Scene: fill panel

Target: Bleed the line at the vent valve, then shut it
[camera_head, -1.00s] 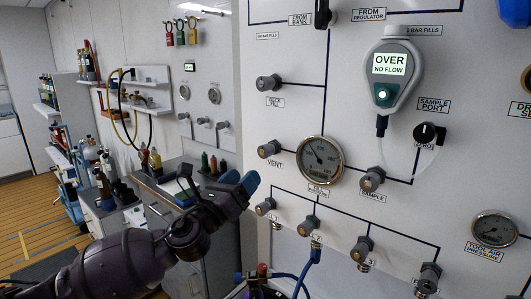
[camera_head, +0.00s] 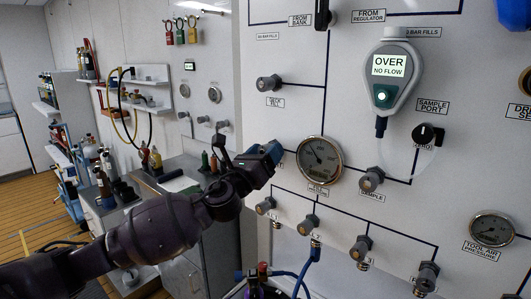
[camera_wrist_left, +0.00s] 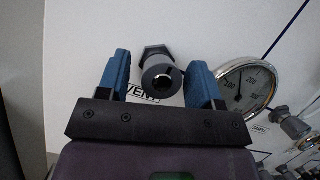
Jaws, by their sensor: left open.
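The vent valve (camera_wrist_left: 160,75) is a dark grey knob with a hex base on the white panel. In the left wrist view it stands between the blue fingertips of my left gripper (camera_wrist_left: 160,85), with the VENT label partly hidden behind it. The fingers are open, with a gap on each side of the knob. In the head view my left gripper (camera_head: 265,155) covers the vent valve. The fill pressure gauge (camera_head: 320,160) is just to the right of the gripper; it also shows in the left wrist view (camera_wrist_left: 245,88). My right gripper is not in view.
The sample valve (camera_head: 371,180) is right of the gauge, with a row of fill valves (camera_head: 309,225) below. An analyser (camera_head: 391,75) reads OVER, NO FLOW. A blue hose (camera_head: 304,270) hangs low. A bench with bottles (camera_head: 150,160) stands left of the panel.

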